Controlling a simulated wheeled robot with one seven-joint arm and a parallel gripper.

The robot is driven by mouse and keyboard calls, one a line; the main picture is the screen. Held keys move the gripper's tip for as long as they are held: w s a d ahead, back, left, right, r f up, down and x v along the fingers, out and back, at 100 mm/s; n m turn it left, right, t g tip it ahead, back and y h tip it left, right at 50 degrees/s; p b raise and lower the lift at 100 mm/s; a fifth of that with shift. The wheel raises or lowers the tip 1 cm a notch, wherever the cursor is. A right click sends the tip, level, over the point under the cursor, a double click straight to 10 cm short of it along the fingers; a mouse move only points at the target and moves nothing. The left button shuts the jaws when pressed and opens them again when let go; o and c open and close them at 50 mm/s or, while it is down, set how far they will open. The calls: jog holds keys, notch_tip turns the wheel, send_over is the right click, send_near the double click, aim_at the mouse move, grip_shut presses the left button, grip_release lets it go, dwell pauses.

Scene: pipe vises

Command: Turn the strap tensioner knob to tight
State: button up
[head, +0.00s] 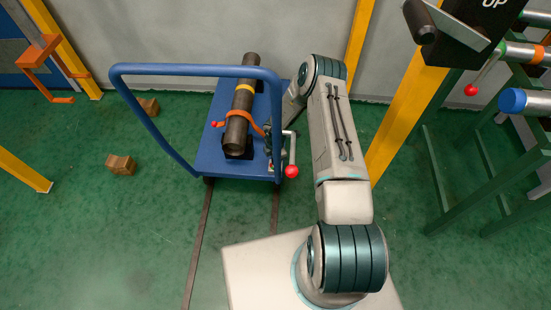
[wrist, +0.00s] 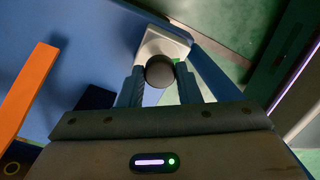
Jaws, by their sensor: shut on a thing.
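The strap tensioner knob (wrist: 159,72) is a dark round knob on a pale grey block (wrist: 172,42) in the wrist view. A small green mark shows beside its upper right edge. My gripper (wrist: 160,82) has one finger on each side of the knob and is shut on it. The orange strap (wrist: 27,100) shows at the left of the wrist view. In the head view the strap (head: 256,127) crosses the dark pipe (head: 238,122) on the blue cart. There, the knob and my fingertips are too small and covered to make out.
The blue cart (head: 211,152) has a tall push handle (head: 195,69) arching over it. A lever with a red ball (head: 292,171) stands at the cart's right edge, close to my arm. A yellow post (head: 403,110) and green rack (head: 488,190) are at right. Wooden blocks (head: 121,164) lie left.

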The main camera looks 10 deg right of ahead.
jog(key=shift+a, duration=0.1)
jog(key=o, duration=1)
jog(key=shift+c, duration=0.2)
notch_tip(320, 180, up, 14)
jog(key=p, duration=0.2)
jog(key=shift+p, duration=0.35)
jog(key=shift+f, duration=0.1)
